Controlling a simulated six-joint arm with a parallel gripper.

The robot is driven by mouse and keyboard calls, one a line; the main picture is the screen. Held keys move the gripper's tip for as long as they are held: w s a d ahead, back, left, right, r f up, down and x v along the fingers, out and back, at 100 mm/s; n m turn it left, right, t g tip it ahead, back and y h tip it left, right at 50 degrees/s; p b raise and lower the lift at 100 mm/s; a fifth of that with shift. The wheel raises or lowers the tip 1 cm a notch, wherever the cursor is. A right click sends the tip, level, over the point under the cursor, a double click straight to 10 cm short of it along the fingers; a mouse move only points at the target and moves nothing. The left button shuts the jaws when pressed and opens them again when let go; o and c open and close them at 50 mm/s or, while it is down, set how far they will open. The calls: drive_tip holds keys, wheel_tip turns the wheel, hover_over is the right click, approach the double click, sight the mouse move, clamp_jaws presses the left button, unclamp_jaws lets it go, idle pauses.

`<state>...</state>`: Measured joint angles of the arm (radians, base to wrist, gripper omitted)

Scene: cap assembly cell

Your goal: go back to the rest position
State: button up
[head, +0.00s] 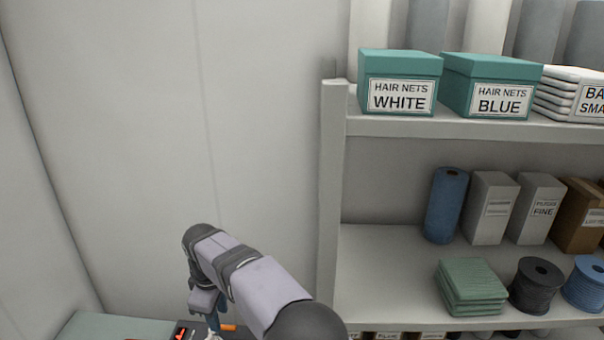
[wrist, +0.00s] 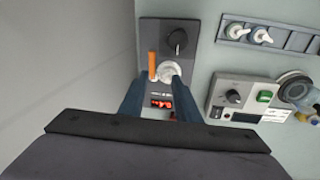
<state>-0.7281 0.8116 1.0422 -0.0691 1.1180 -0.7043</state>
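My gripper (wrist: 158,80) points down over a dark control box in the wrist view. Its two blue fingers stand apart, with a gap through which the box shows, and I see nothing held between them. In the head view my gripper (head: 218,318) is small at the bottom, low beside the box, and partly hidden by my own arm. The box (wrist: 148,32) carries a black knob (wrist: 178,41), a round silver part (wrist: 170,70), an orange lever (wrist: 152,62) and a red display (wrist: 161,101). The height of the fingertips above the box is hard to tell.
Right of the box are a grey panel (wrist: 240,85) with a knob and green button, a rack (wrist: 290,38) with white pieces, and a round clear container (wrist: 296,89). Shelves (head: 332,200) with boxes and rolls stand right. A plain wall (head: 260,100) lies behind.

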drive_tip(key=s+d+m+t+y+p, duration=0.1)
drive_tip(key=s+d+m+y+p, duration=0.4)
drive_tip(key=s+m, duration=0.8)
drive_tip(key=s+d+f+m+g+h+b, duration=0.1)
drive_tip(key=s+d+h, duration=0.1)
drive_tip(key=d, duration=0.9)
drive_tip(key=s+d+f+m+g+h+b, duration=0.1)
drive_tip(key=s+d, duration=0.3)
drive_tip(key=d, duration=0.6)
drive_tip(key=s+d+f+m+h+b, duration=0.1)
drive_tip(key=s+d+f+h+b, duration=0.1)
drive_tip(key=d, duration=0.9)
drive_tip(key=shift+s+d+m+g+h+b, duration=0.35)
drive_tip(key=shift+s+m+g+h+b, duration=0.05)
drive_tip(key=shift+s+b, duration=0.4)
